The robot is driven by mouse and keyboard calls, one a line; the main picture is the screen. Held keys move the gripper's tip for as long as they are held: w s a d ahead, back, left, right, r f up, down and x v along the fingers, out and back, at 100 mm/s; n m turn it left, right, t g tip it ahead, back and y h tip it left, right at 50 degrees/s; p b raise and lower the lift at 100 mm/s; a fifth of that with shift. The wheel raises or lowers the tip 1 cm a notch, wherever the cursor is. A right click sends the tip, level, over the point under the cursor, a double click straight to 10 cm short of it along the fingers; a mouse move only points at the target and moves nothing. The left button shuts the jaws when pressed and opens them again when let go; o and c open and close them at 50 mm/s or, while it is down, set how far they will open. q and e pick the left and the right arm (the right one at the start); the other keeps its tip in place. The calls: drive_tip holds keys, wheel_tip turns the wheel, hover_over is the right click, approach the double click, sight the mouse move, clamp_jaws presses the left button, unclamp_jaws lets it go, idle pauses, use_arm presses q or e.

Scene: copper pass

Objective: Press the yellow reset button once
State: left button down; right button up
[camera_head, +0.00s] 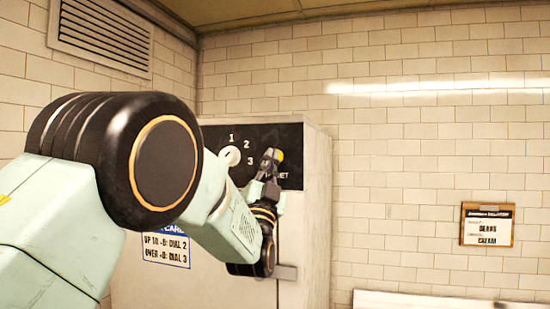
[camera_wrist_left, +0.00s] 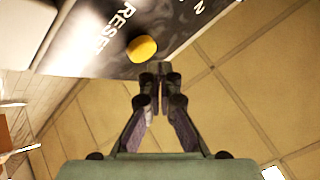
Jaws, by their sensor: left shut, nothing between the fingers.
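The yellow reset button (camera_head: 280,155) sits on a black control panel (camera_head: 292,139) on the upper front of a pale cabinet. My left gripper (camera_head: 270,155) is shut and empty, with its fingertips close in front of the button and overlapping its left side. In the left wrist view, the round yellow button (camera_wrist_left: 142,48) shows whole beside the word RESET. The closed fingertips of my left gripper (camera_wrist_left: 158,68) lie just to its lower right. They look apart from the button in that picture, but I cannot tell the depth gap. My right gripper is not in view.
A white dial (camera_head: 230,156) with numbers 1, 2 and 3 sits on the panel left of my gripper. A sign (camera_head: 166,249) about dial settings is on the cabinet (camera_head: 316,220). A clipboard (camera_head: 487,224) hangs on the tiled wall. A vent (camera_head: 100,32) is upper left.

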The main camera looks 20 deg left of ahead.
use_arm(q)
drive_tip(key=shift+d, duration=0.1)
drive_tip(key=shift+w, duration=0.1)
drive_tip(key=shift+w, duration=0.35)
drive_tip(key=shift+w, duration=0.5)
idle(1.1)
drive_tip(key=shift+s+b, duration=0.1)
drive_tip(key=shift+b, duration=0.2)
drive_tip(key=shift+s+b, duration=0.55)
drive_tip(key=shift+s, duration=0.3)
